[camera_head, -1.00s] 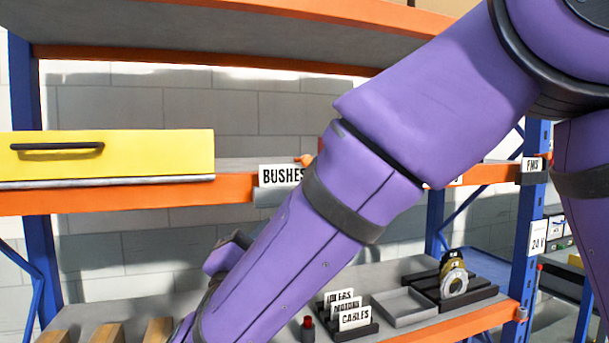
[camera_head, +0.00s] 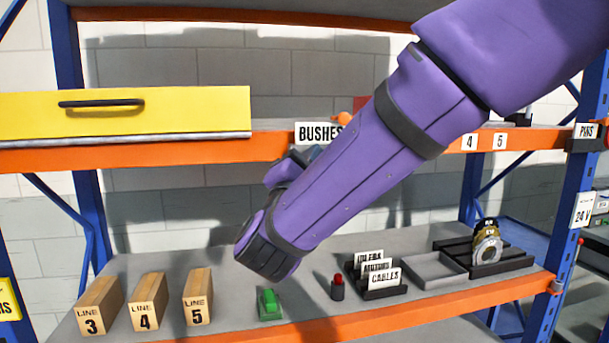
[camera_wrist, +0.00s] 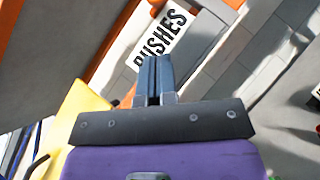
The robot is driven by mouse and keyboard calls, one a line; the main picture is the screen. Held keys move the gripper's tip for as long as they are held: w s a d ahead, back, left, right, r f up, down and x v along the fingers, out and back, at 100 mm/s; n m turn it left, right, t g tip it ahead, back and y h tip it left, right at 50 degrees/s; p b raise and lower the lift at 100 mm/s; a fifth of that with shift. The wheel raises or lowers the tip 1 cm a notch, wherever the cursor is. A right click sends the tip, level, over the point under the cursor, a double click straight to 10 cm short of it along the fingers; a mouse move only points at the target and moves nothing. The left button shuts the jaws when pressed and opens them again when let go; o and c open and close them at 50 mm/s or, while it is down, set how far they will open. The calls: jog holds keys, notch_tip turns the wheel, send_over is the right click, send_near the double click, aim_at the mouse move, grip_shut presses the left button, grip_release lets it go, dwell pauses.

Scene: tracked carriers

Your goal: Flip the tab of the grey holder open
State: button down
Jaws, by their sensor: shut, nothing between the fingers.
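A white BUSHES label (camera_head: 318,133) stands on the orange front beam of the upper shelf. The grey holder at its foot is mostly hidden behind my gripper and arm, so I cannot tell how its tab lies. The label also shows tilted in the wrist view (camera_wrist: 163,36). My gripper (camera_wrist: 153,60) has its two blue-grey fingers together with nothing between them, and they point towards the label. In the head view my gripper (camera_head: 300,158) is just below and left of the label. I cannot tell whether it touches the holder.
A yellow drawer (camera_head: 180,112) is left on the upper shelf. A dark grey holder with a PINS label (camera_head: 586,133) is at the far right.

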jog(key=shift+w+d+r, duration=0.65)
jog(key=shift+d+r, duration=0.2)
jog(key=shift+r, duration=0.15)
jog(key=shift+w+d+r, duration=0.6)
jog(key=shift+d+r, duration=0.25)
jog(key=shift+r, duration=0.1)
